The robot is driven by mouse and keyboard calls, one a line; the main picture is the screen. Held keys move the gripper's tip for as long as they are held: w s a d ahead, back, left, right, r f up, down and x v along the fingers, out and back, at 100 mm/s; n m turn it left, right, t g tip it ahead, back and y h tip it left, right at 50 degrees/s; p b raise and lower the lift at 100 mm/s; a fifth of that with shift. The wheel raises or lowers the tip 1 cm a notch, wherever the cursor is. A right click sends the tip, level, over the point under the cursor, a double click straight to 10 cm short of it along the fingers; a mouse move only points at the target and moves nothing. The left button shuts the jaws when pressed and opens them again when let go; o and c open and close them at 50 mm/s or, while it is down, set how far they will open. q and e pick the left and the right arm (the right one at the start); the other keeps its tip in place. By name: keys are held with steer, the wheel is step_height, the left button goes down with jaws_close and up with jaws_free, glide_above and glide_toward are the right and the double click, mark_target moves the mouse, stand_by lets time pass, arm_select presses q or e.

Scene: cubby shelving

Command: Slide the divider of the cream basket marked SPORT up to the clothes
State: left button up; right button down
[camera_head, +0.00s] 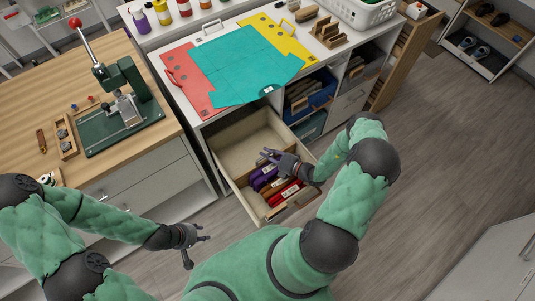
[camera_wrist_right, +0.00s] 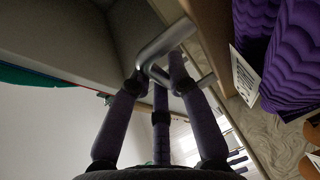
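The cream basket (camera_head: 234,160) is pulled out like a drawer below the counter. Its rear half is empty; folded purple and red clothes (camera_head: 287,192) lie in the front half. No SPORT marking is readable. My right gripper (camera_head: 265,156) is inside the basket, just behind the clothes. The right wrist view shows its fingers (camera_wrist_right: 160,84) around a bent grey metal handle (camera_wrist_right: 165,42); whether they grip it firmly is unclear. The divider itself is mostly hidden by the hand. Purple folded clothes (camera_wrist_right: 295,60) are close on the right there. My left gripper (camera_head: 197,246) is open and empty, away from the basket.
A counter with a teal sheet (camera_head: 248,62) and red and yellow folders stands above the basket. A wooden bench (camera_head: 60,90) with a green press (camera_head: 120,100) is at left. Open cubbies with a blue bin (camera_head: 310,95) are right of the basket. The floor (camera_head: 440,150) at right is clear.

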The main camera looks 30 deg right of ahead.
steer(key=shift+s, duration=0.5)
steer(key=c, duration=1.1)
jaws_free()
steer(key=shift+c, duration=0.2)
steer(key=v, duration=0.7)
steer(key=shift+s+d, duration=0.2)
